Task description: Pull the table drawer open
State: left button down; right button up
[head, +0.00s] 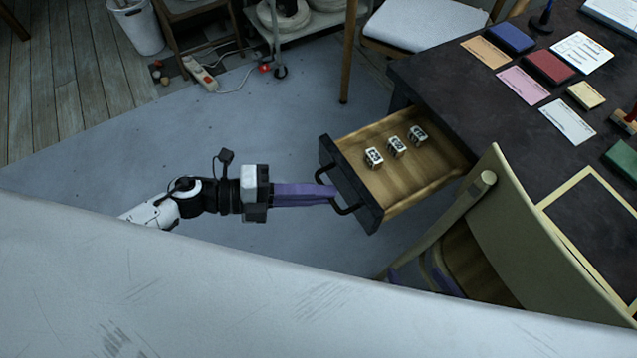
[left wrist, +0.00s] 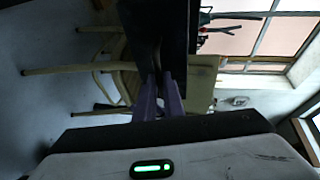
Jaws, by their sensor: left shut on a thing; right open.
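The table drawer (head: 447,158) stands well out from the dark table (head: 437,78), its pale wooden inside showing. Its dark front (head: 352,186) carries a black handle (head: 349,211). My left gripper (head: 334,193) comes in from the left, its purple fingers shut on the handle. In the left wrist view the fingers (left wrist: 160,98) meet a dark shape, too dim to make out fully. My right gripper (head: 420,275) is open at the lower middle, its purple fingers partly hidden by the chair and a pale surface in front.
Three small patterned blocks (head: 397,147) lie in the drawer. A wooden chair (head: 530,220) stands close to the drawer's right side. Ink pads and cards (head: 550,67) lie on the table. A power strip (head: 200,74) lies on the floor. The floor left of the drawer is clear.

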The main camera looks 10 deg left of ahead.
pick_arm(q)
jog(key=shift+a, duration=0.15)
jog(key=c, duration=1.9)
grip_release()
jog(key=shift+o, duration=0.2)
jog(key=shift+s+a, duration=0.1)
jog(key=v, duration=1)
